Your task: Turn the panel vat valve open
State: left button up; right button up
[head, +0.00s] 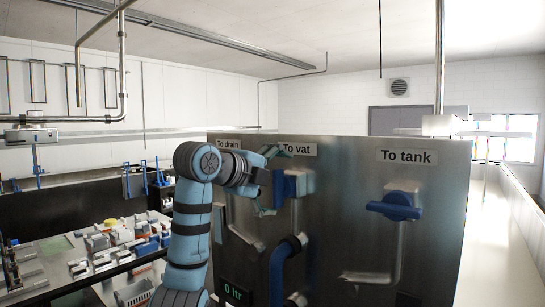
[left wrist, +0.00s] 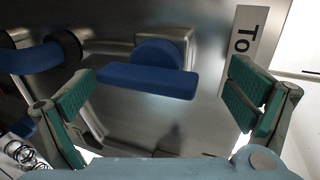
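The steel panel (head: 340,230) carries a "To vat" label (head: 298,149). Below that label is the vat valve with a blue handle (head: 280,188), which looks upright in the head view. In the left wrist view a blue bar handle (left wrist: 148,80) on a round blue hub lies across the picture, beside a label starting "To" (left wrist: 245,45). My left gripper (head: 266,183) is in front of the vat valve. In the left wrist view its green-padded fingers (left wrist: 163,75) are spread wide on either side of the handle, apart from it. My right gripper is not in view.
The tank valve (head: 395,207), with a horizontal blue handle, is to the right on the panel. A blue curved pipe (head: 283,265) and a display reading "0 ltr" (head: 236,292) are below. My left arm covers the drain side. A cluttered table (head: 95,255) stands at left.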

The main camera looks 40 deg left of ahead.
pick_arm(q)
jog(key=s+d+r+b, duration=0.1)
jog(key=s+b, duration=0.1)
jog(key=s, duration=1.6)
jog(key=shift+s+b, duration=0.3)
jog(key=shift+b, duration=0.1)
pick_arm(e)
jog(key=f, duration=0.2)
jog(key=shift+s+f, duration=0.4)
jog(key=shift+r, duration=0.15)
